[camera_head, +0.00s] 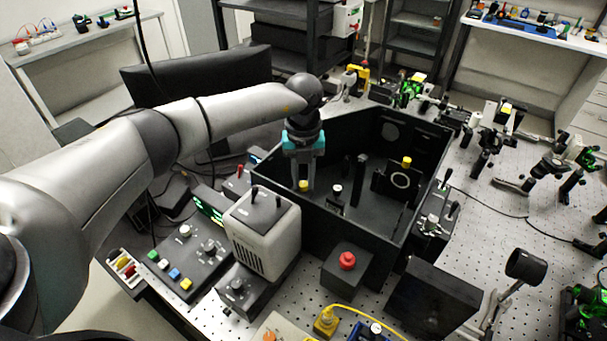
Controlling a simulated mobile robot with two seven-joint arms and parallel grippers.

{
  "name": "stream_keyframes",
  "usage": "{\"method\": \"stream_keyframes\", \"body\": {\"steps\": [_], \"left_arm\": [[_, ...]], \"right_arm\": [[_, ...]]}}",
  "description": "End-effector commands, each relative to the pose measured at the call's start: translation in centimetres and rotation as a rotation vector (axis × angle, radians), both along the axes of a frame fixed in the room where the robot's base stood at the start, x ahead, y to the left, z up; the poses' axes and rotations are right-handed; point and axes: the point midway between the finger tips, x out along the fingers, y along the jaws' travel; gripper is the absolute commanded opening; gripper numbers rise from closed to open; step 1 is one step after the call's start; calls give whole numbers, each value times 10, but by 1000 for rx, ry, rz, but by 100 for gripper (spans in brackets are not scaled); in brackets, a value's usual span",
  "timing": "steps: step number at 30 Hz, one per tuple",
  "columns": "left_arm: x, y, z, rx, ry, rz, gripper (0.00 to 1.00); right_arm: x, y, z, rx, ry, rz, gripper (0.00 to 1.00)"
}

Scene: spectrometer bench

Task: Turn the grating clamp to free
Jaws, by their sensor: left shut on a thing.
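My left gripper (303,178) reaches down into the open black spectrometer box (330,240) near its left wall. Its fingers are shut on a small yellow knob (303,186), which looks like the grating clamp. The fingers partly cover the knob, and I cannot tell which way it is turned. The grating itself cannot be made out. My right gripper is not in view.
Inside the box stand a black post (359,178), a white-topped post (337,190) and a ring mount (400,180) with a yellow knob on top. A white housing (265,235) and a red button box (347,262) stand in front. Optics crowd the right bench.

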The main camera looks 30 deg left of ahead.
Motion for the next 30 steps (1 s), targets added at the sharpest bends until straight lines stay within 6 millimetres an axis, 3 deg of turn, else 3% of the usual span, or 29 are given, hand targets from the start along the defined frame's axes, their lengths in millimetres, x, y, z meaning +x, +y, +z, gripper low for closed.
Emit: {"method": "stream_keyframes", "body": {"steps": [11,26,27,30], "left_arm": [[1,0,2,0,-4,139,0],[1,1,2,-1,-5,154,0],[1,1,2,-1,-5,154,30],[1,1,1,0,-4,154,41]], "right_arm": [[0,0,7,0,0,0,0],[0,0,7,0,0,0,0],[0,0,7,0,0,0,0],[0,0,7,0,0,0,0]]}}
